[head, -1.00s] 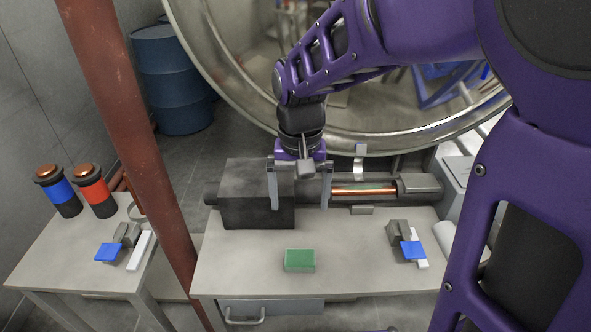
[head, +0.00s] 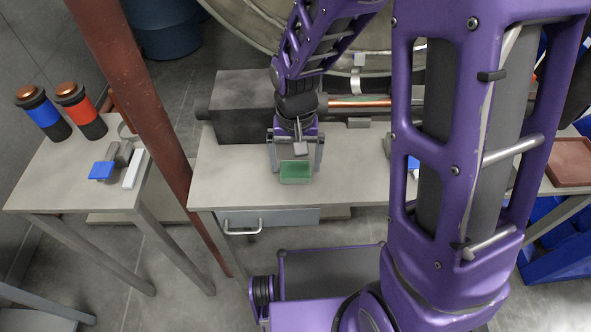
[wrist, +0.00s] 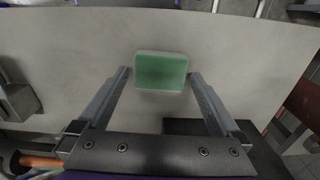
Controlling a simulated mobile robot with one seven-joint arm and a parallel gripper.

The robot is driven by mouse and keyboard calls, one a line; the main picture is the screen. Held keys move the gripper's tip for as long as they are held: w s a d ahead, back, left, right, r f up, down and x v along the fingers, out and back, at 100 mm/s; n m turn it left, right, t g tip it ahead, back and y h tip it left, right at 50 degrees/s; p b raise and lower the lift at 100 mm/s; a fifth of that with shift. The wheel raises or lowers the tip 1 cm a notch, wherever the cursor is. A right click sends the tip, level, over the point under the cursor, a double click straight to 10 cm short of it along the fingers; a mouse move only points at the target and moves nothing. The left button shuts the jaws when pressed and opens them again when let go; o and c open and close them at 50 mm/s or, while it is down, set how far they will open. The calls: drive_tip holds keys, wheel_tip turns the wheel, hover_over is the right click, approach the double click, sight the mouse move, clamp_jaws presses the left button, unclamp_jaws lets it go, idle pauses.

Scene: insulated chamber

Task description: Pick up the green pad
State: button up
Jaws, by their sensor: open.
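The green pad (head: 296,171) is a small block lying flat on the grey table (head: 225,185), near its front edge. My gripper (head: 296,168) is open above and behind the pad, with its two fingers spread wider than the pad. In the wrist view the pad (wrist: 161,71) lies just beyond the fingertips, centred between them (wrist: 159,74). Nothing is between the fingers, and they do not appear to touch the pad.
A dark grey machine block (head: 243,97) with a copper rod (head: 360,103) stands at the table's back. A rust-red post (head: 140,105) rises left of the table. A side table (head: 60,175) holds blue and red canisters. Bare tabletop lies around the pad.

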sight(296, 168)
drive_tip(key=shift+f, duration=0.6)
drive_tip(key=c, duration=1.1)
wheel_tip(296, 168, up, 10)
drive_tip(key=shift+r+p, duration=0.1)
drive_tip(key=shift+p, duration=0.7)
